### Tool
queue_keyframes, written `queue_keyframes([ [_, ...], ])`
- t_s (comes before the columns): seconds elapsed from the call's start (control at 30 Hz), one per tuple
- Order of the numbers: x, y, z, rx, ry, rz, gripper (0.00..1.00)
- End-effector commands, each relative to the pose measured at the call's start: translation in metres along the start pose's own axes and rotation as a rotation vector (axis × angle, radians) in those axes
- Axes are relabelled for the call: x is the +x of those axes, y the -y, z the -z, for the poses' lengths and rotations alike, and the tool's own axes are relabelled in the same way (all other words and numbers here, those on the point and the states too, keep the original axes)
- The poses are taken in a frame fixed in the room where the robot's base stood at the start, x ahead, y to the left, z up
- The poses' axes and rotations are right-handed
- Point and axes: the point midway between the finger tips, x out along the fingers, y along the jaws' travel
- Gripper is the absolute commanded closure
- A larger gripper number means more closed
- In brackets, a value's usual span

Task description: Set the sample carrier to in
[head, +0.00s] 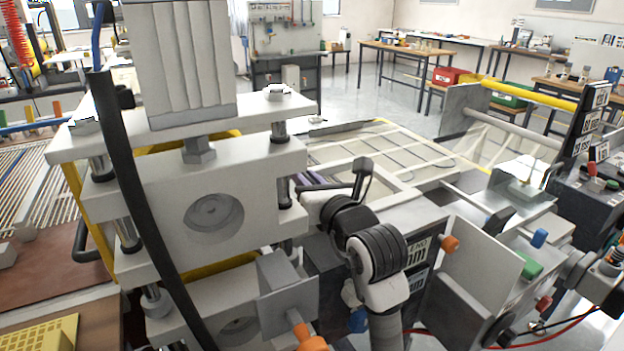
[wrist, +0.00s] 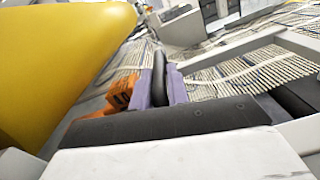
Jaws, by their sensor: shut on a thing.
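My gripper (wrist: 160,88) shows in the wrist view as two purple fingers shut on a thin dark bar (wrist: 158,66). I cannot tell whether this bar is part of the sample carrier. In the head view my gripper (head: 311,181) is partly visible as purple fingers just right of the press (head: 245,195); its tips are hidden behind the press. An orange part (wrist: 119,93) lies just left of the fingers in the wrist view. The sample carrier cannot be made out with certainty in either view.
A large yellow bar (wrist: 60,65) fills the left of the wrist view, close to my gripper. In the head view a black hose (head: 130,190) hangs before the press. A pale mesh frame (head: 390,155) lies beyond my arm, and metal plates (head: 480,265) stand at right.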

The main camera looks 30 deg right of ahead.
Motion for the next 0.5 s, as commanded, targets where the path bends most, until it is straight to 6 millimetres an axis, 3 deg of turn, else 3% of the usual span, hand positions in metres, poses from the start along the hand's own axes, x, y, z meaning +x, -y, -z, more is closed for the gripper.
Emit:
queue_keyframes([
  [0.2,0.0002,-0.0048,0.0025,0.002,-0.005,-0.011,1.00],
  [0.23,0.0003,-0.0049,0.0025,0.002,-0.005,-0.011,0.82],
  [0.3,0.0005,-0.0050,0.0027,0.002,-0.005,-0.012,0.73],
  [0.37,0.0005,-0.0046,0.0026,0.002,-0.005,-0.011,0.65],
  [0.5,0.0004,-0.0037,0.0021,0.001,-0.004,-0.009,0.64],
])
